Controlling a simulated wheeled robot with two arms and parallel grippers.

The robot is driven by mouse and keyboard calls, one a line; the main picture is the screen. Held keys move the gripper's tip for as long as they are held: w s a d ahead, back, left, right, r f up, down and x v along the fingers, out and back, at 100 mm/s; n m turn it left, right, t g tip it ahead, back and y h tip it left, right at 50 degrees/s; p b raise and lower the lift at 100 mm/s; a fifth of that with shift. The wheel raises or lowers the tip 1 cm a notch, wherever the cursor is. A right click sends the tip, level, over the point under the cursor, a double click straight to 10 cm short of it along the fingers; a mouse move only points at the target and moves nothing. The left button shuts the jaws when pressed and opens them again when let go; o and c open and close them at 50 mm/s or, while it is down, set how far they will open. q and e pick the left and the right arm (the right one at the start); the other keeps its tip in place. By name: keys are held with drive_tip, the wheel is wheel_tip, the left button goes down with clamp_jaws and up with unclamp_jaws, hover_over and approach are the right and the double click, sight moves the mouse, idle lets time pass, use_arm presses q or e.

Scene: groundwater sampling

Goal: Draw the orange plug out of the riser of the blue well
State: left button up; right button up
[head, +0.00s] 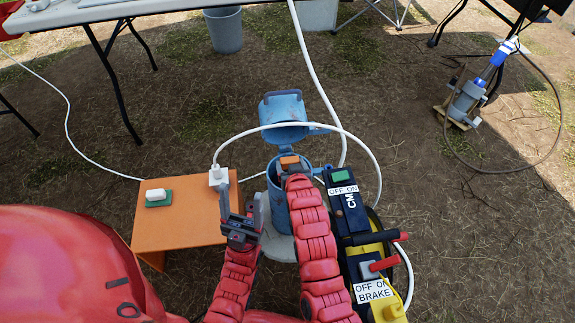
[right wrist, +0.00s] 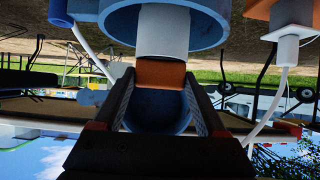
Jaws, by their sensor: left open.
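The blue well (head: 276,190) stands in the middle of the head view with its lid (head: 283,108) tipped open at the back. The orange plug (head: 289,160) shows at the well's mouth, partly covered by my right arm. In the right wrist view the plug (right wrist: 160,74) meets the end of the white riser (right wrist: 164,30). My right gripper (right wrist: 160,80) has a finger against each side of the plug and looks shut on it. My left gripper (head: 238,208) is open and empty, left of the well beside the white connector (head: 218,176).
An orange stand (head: 185,222) with a white item (head: 155,195) on a green base is left of the well. A control box (head: 345,215) with a switch panel is close on the right. A white hose (head: 310,75) loops around the well.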

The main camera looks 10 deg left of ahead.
drive_tip(key=c, duration=0.4)
drive_tip(key=shift+r+p, duration=2.7)
drive_tip(key=shift+r, duration=0.95)
